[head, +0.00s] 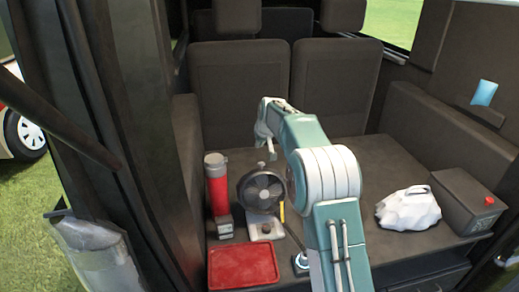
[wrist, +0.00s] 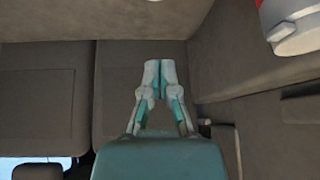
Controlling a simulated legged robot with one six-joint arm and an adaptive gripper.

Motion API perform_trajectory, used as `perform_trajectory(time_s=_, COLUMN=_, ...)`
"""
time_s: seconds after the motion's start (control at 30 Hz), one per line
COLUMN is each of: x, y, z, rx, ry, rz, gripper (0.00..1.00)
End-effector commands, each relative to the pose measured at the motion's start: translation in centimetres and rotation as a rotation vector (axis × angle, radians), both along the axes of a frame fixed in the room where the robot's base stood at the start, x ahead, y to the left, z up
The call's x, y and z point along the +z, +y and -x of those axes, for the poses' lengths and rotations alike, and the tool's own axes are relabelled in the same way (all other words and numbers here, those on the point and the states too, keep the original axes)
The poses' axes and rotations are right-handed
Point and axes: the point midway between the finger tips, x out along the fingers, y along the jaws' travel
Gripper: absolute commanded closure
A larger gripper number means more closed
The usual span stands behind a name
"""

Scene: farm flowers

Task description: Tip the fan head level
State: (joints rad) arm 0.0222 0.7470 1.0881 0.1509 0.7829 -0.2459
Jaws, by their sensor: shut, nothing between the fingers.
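A small black round fan (head: 262,190) stands on a pale base (head: 265,228) on the dark bed between the seats in the head view. Its head faces roughly toward the camera; its exact tilt is hard to tell. My gripper (head: 270,150) hangs just above the fan's top edge in the head view, seemingly behind it; I cannot tell whether they touch. In the wrist view my gripper (wrist: 160,68) is shut, its fingers together and empty. The fan does not show in the wrist view.
A red canister (head: 216,182) stands close left of the fan, and its end also shows in the wrist view (wrist: 295,30). A red tray (head: 243,265) lies in front. A white bag (head: 408,208) and a dark box (head: 467,200) sit right. Seats (head: 240,90) close off the back.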

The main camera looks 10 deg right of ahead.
Motion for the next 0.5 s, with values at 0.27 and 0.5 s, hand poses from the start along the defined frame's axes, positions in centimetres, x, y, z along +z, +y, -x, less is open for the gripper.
perform_trajectory(time_s=0.27, x=-4.4, y=0.5, z=-2.4, rx=0.001, ry=0.003, rz=0.000, gripper=1.00)
perform_trajectory(time_s=0.5, x=-6.9, y=0.8, z=-3.9, rx=0.000, ry=0.002, rz=0.000, gripper=1.00)
